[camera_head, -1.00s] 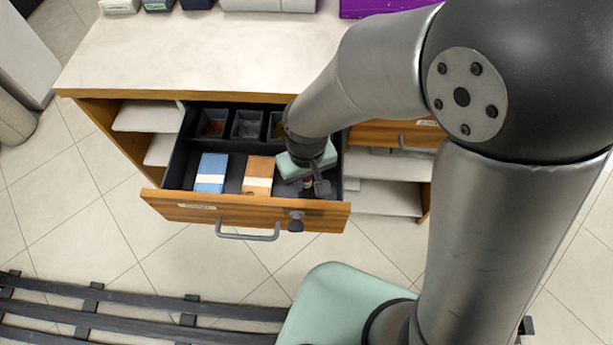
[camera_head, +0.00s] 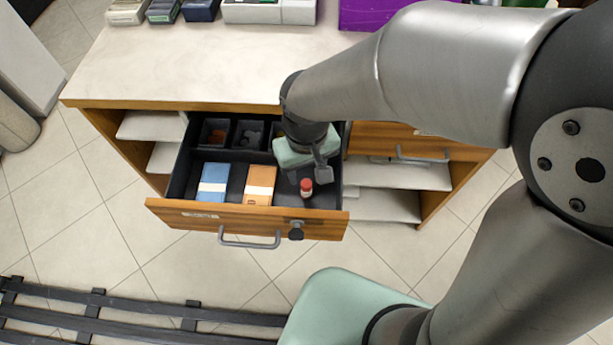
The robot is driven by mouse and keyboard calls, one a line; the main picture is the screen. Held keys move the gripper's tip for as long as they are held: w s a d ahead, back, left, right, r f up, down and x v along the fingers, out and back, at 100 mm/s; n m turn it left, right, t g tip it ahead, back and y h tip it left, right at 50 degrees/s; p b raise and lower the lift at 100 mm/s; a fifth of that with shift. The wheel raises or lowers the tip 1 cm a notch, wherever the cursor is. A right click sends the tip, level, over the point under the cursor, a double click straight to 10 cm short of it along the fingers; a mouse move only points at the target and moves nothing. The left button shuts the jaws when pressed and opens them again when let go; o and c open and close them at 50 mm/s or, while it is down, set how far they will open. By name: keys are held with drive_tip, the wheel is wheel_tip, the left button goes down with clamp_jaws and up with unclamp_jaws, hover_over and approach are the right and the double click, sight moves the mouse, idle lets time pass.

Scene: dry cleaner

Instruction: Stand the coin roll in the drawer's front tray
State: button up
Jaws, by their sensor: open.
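The coin roll (camera_head: 306,188), small with a red top and a pale lower part, stands upright in the right front part of the open drawer (camera_head: 185,207). My gripper (camera_head: 307,177) is over the drawer, just behind the coin roll, with its jaws open. In this view the gripper appears apart from the roll, though the fingers are partly hidden by the gripper's own body. The front tray also holds a blue banded bundle (camera_head: 213,181) and an orange banded bundle (camera_head: 259,183).
Small coin cups (camera_head: 247,134) line the back of the drawer. A key or knob (camera_head: 296,232) sits on the drawer front beside the handle (camera_head: 249,241). A white counter top (camera_head: 200,65) is above, with boxes along its far edge. A dark slatted bench (camera_head: 140,318) is at lower left.

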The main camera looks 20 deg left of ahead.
sight(307, 184)
drive_tip(key=shift+r, duration=1.9)
drive_tip(key=w+d+r+m, duration=0.1)
drive_tip(key=w+d+m, duration=0.1)
drive_tip(key=d, duration=0.6)
drive_tip(key=w+d+r+m, duration=0.1)
drive_tip(key=w+d+m, duration=0.1)
drive_tip(key=d, duration=0.5)
drive_tip(key=s+d+m, duration=0.2)
drive_tip(key=d, duration=0.5)
drive_tip(key=s+d+m, duration=0.3)
drive_tip(key=d, duration=0.4)
drive_tip(key=shift+d, duration=0.15)
drive_tip(key=shift+s+r, duration=0.1)
